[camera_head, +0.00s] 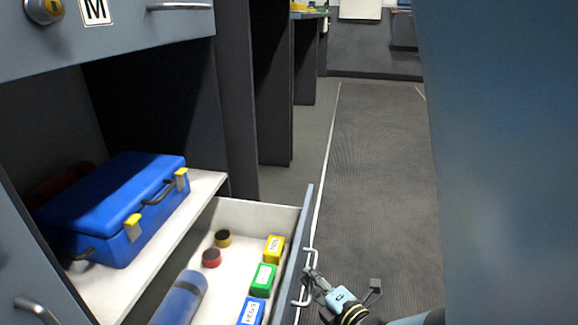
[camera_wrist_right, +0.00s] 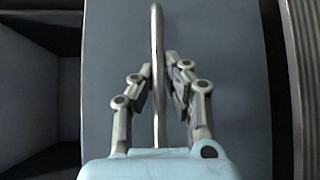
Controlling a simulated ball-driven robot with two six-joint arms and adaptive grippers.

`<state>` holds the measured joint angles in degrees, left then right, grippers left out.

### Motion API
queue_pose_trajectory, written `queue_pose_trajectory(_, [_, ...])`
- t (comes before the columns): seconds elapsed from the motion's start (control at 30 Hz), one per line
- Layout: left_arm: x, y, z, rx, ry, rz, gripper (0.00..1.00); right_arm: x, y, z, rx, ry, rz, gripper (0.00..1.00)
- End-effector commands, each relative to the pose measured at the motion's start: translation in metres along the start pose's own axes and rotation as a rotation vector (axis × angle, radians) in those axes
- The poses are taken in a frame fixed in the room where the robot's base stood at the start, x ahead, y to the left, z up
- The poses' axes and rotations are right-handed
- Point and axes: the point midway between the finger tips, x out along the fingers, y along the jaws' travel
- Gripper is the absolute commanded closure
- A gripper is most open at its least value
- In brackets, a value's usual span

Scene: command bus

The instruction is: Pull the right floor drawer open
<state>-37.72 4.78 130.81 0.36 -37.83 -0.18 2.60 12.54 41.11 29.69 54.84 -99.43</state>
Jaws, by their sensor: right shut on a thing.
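The floor drawer (camera_head: 230,214) stands pulled out below the shelf, its pale interior showing in the head view. Its grey front panel (camera_head: 291,262) carries a metal bar handle (camera_head: 306,262). My right gripper (camera_head: 312,280) is at the handle on the aisle side, shut on it. In the right wrist view the bar of the handle (camera_wrist_right: 157,40) runs between the two fingers of my right gripper (camera_wrist_right: 160,80), against the grey panel (camera_wrist_right: 230,90). My left gripper is not in view.
Inside the drawer lie yellow (camera_head: 273,249), green (camera_head: 263,279) and blue boxes (camera_head: 250,312), two small round tins (camera_head: 212,258) and a blue cylinder (camera_head: 180,298). A blue case (camera_head: 115,195) sits on the shelf above. The aisle floor (camera_head: 380,180) is clear. A blue-grey surface fills the right side.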

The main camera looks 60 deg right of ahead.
Motion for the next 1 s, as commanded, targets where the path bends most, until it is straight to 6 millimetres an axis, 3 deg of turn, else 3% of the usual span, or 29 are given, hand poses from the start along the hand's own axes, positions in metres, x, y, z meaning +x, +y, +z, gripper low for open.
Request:
queue_pose_trajectory(0.23, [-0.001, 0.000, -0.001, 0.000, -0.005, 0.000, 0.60, -0.012, -0.001, 0.013, -0.003, 0.000, 0.010, 1.00])
queue_pose_trajectory(0.67, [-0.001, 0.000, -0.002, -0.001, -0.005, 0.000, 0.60, -0.013, -0.001, 0.015, -0.002, 0.000, 0.011, 1.00])
queue_pose_trajectory(0.7, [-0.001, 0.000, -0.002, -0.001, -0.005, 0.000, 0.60, -0.013, -0.001, 0.015, -0.002, 0.000, 0.011, 0.86])
queue_pose_trajectory(0.87, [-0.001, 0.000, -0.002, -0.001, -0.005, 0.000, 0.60, -0.014, -0.002, 0.015, -0.001, 0.000, 0.007, 0.66])
queue_pose_trajectory(1.0, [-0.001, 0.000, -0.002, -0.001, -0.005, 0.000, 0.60, -0.014, -0.003, 0.015, -0.001, 0.000, 0.005, 0.66])
